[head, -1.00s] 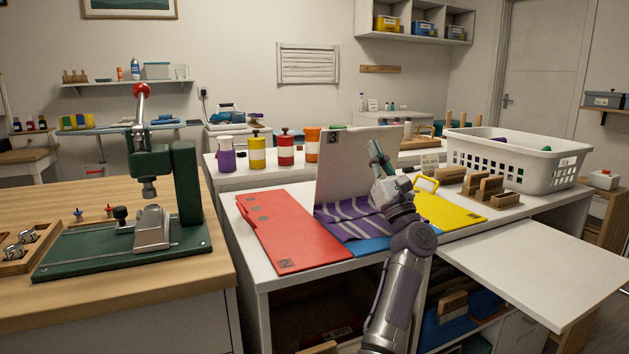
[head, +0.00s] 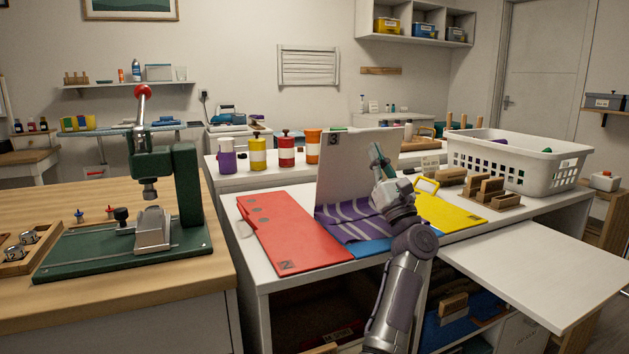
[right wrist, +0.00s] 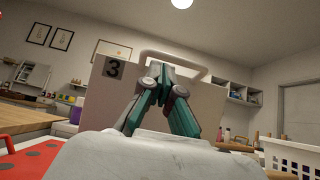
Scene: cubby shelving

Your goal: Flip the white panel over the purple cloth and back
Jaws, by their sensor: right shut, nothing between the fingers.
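The white panel (head: 340,165), marked 3, stands raised at the back of the folding board, behind the purple striped cloth (head: 345,220). The cloth lies over the blue panel (head: 370,246). My right gripper (head: 378,156) is shut and empty, in front of the white panel's right part. In the right wrist view the white panel (right wrist: 112,92) fills the middle behind the shut fingers (right wrist: 158,72), with a pale handle (right wrist: 188,61) along its top edge. I cannot tell whether the fingers touch the panel. My left gripper is not in view.
A red panel (head: 292,240) lies flat at the left and a yellow panel (head: 450,215) at the right. A white basket (head: 515,165) and wooden blocks (head: 486,190) stand at the right. Bottles (head: 285,150) stand behind. A green press (head: 182,185) is on the left bench.

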